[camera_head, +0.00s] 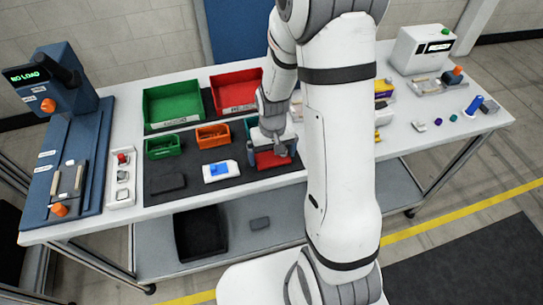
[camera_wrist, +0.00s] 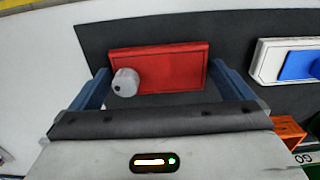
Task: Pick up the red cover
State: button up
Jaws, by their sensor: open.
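The red cover (camera_wrist: 170,66) is a flat red rectangular plate with a raised edge, lying on the dark mat in the wrist view. A grey round knob (camera_wrist: 125,82) stands at its left part. In the head view the red cover (camera_head: 272,159) is partly hidden by my gripper and arm. My gripper (camera_wrist: 168,85) is open, its two blue fingers one at each side of the cover's near part. The fingers hold nothing; whether they touch the cover cannot be told.
A white block with a blue top (camera_head: 220,171) lies left of the cover on the mat. Small green (camera_head: 163,147) and orange (camera_head: 212,136) bins stand behind. Larger green (camera_head: 172,105) and red (camera_head: 236,91) bins stand farther back. A dark flat piece (camera_head: 168,184) lies farther left.

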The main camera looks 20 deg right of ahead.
jog(key=shift+f, duration=0.2)
jog(key=shift+c, duration=0.6)
jog(key=c, duration=0.6)
jog(key=shift+r, duration=0.1)
